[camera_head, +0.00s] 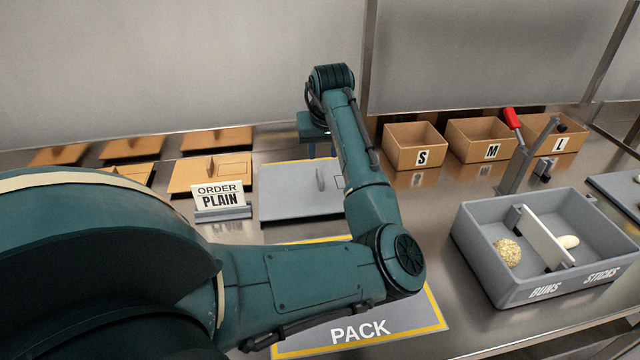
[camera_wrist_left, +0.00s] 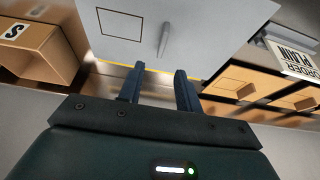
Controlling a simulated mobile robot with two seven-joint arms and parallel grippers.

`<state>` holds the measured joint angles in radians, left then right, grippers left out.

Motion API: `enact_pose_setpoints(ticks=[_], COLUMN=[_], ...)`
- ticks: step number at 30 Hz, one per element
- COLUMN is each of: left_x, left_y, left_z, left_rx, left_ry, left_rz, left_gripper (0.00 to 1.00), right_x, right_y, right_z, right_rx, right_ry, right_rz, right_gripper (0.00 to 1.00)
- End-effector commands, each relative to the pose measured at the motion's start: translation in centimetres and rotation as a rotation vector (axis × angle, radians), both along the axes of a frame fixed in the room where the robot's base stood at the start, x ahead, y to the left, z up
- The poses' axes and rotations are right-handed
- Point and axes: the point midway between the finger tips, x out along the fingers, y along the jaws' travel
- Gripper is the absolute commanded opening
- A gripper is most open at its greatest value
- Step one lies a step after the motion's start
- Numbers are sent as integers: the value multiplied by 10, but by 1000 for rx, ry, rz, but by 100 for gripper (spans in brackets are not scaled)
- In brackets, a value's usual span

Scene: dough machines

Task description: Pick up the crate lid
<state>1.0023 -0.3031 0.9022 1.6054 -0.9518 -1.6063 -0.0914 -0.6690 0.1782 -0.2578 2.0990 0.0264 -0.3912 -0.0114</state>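The crate lid (camera_head: 285,208) is a flat grey panel with a small upright handle (camera_head: 320,178). It lies on the steel counter behind the pack mat, and my left arm covers its right part. The lid (camera_wrist_left: 215,22) and its handle (camera_wrist_left: 164,40) also show in the left wrist view. My left gripper (camera_head: 321,150) is over the lid's far edge. In the wrist view its two fingers (camera_wrist_left: 160,72) are apart with nothing between them. The handle is beyond the fingertips, roughly in line with the gap, and not touched. My right gripper is not in view.
An "ORDER PLAIN" sign (camera_head: 220,200) stands left of the lid, with several brown lids (camera_head: 190,178) behind it. Brown boxes S (camera_head: 412,146), M (camera_head: 478,140) and L (camera_head: 560,140) stand at the back right. A grey buns-and-sticks crate (camera_head: 500,290) is at right. The pack mat (camera_head: 400,338) is in front.

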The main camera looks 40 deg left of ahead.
Motion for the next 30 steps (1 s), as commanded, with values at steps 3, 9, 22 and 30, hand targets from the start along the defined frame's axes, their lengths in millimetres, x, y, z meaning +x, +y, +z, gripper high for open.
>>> enact_pose_setpoints(ticks=[3, 9, 22, 30], left_x=[5, 8, 14, 14], left_y=[6, 11, 21, 22], left_z=[-20, -35, -85, -86], left_rx=[-1, 0, -2, -1], left_ry=[3, 0, 0, -1], left_rz=[1, 1, 1, 1], left_gripper=[35, 35, 35, 33], right_x=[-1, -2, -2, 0], right_y=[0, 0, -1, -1], right_z=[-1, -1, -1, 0], right_rx=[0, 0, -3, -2], right_ry=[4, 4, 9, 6], right_rz=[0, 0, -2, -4], right_gripper=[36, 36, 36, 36])
